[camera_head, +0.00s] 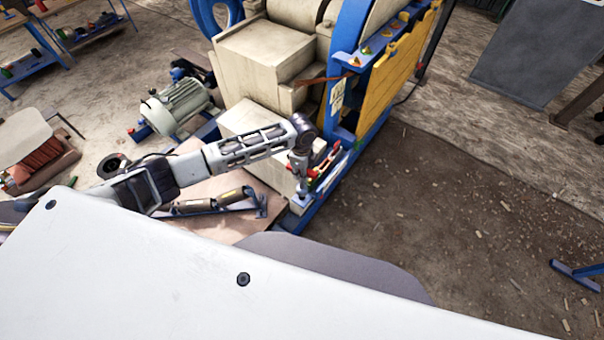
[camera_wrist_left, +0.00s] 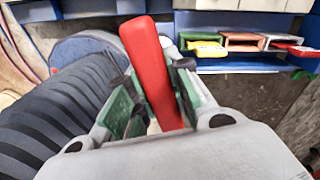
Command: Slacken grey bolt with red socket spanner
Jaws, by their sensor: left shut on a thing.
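My left gripper (camera_head: 301,186) reaches down at the lower front end of the blue crusher frame. In the left wrist view, its green-padded fingers (camera_wrist_left: 154,100) are shut on a long red handle (camera_wrist_left: 146,62), which I take to be the red socket spanner. The handle stands up between the fingers, slightly tilted. Its socket end is hidden behind the gripper body. I cannot make out the grey bolt in either view. My right gripper is not in view.
A blue rack with green-yellow (camera_wrist_left: 203,47), orange (camera_wrist_left: 244,42) and red (camera_wrist_left: 297,49) pieces lies beyond the gripper. The blue crusher frame (camera_head: 347,40) and beige blocks (camera_head: 262,55) stand close to my arm. Gravel ground (camera_head: 470,200) to the right is mostly open.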

